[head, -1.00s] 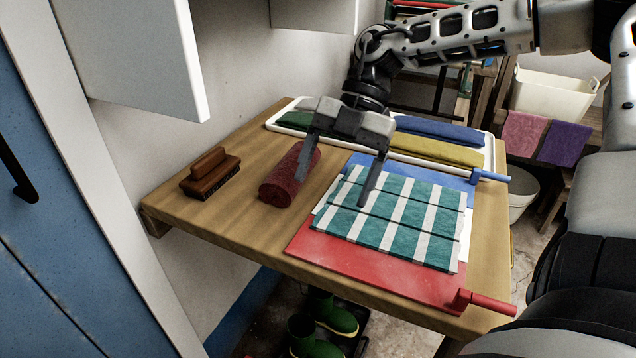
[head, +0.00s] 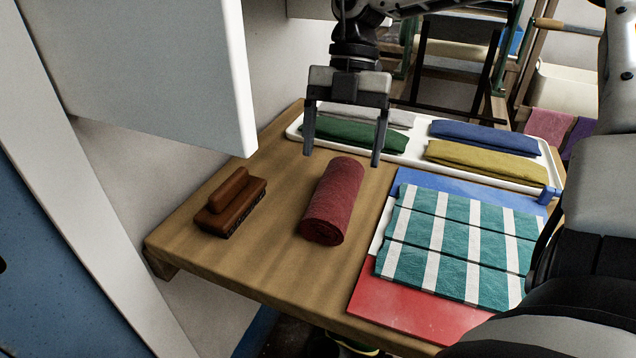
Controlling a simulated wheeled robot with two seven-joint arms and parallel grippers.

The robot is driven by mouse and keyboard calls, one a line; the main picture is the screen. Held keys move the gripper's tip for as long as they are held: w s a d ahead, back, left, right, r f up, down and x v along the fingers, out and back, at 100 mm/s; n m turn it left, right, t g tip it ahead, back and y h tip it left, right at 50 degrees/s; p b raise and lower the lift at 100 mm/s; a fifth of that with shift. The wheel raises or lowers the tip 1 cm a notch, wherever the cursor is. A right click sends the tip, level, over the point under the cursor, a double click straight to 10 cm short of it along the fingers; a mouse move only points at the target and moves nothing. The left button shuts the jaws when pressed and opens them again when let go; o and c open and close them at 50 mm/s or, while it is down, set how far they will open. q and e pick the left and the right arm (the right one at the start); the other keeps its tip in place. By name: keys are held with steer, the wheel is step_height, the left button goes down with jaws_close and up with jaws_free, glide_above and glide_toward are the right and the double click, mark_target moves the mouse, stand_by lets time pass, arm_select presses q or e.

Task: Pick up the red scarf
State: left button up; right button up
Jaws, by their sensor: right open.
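The red scarf (head: 333,200) is a rolled dark red cloth lying on the wooden table, between the brown brush and the striped cloth. My right gripper (head: 343,160) is open and empty, fingers pointing down. In the picture its fingertips are just above the far end of the scarf, one to each side. I cannot tell its exact height over the table; it does not appear to touch the scarf. My left gripper is not in view.
A brown brush (head: 231,203) sits left of the scarf. A teal and white striped cloth (head: 458,240) lies on a red board (head: 410,312) and a blue board (head: 425,181) at right. A white tray (head: 414,148) holding green, grey, blue and yellow cloths is behind. Wall cabinets (head: 150,65) hang at left.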

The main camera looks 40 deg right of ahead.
mark_target(338, 180)
steer(key=x, duration=0.4)
steer(key=s+x, duration=0.1)
steer(key=x, duration=0.2)
steer(key=shift+a+r+b, duration=0.25)
steer(key=shift+a+b, duration=0.15)
steer(key=c, duration=1.2)
